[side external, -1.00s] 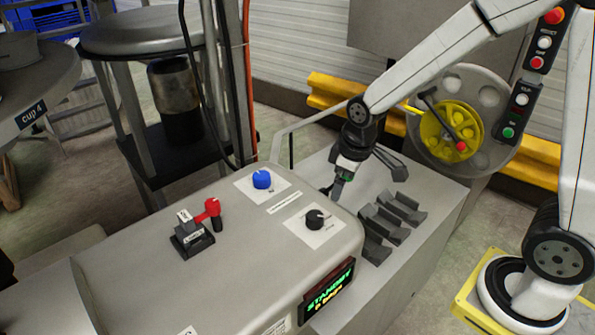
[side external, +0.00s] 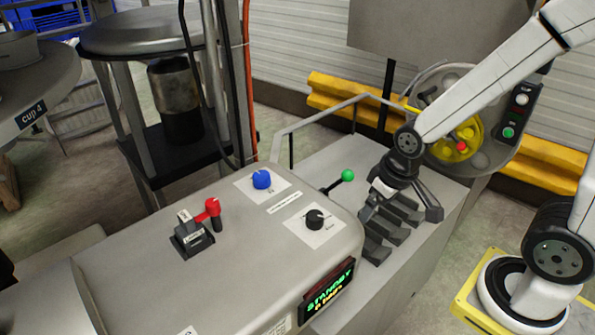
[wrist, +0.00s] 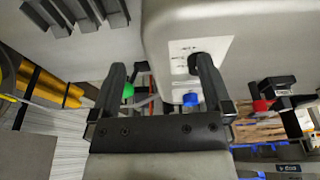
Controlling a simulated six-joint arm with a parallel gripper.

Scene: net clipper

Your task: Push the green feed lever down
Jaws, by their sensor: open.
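The green feed lever (side external: 347,175) is a round green knob on a thin dark rod. The rod leans up and to the right from the far edge of the grey machine housing in the side view. My gripper (side external: 405,195) is to the right of the knob, above the dark slotted holders, with a visible gap between. In the wrist view my gripper (wrist: 158,65) has its two fingers wide apart with nothing held.
The housing carries a blue knob (side external: 261,179), a black knob (side external: 315,218), a red-handled lever (side external: 212,207) and a STANDBY display (side external: 328,291). Dark slotted holders (side external: 378,228) stand below my gripper. A grey rail (side external: 318,119) runs behind the lever.

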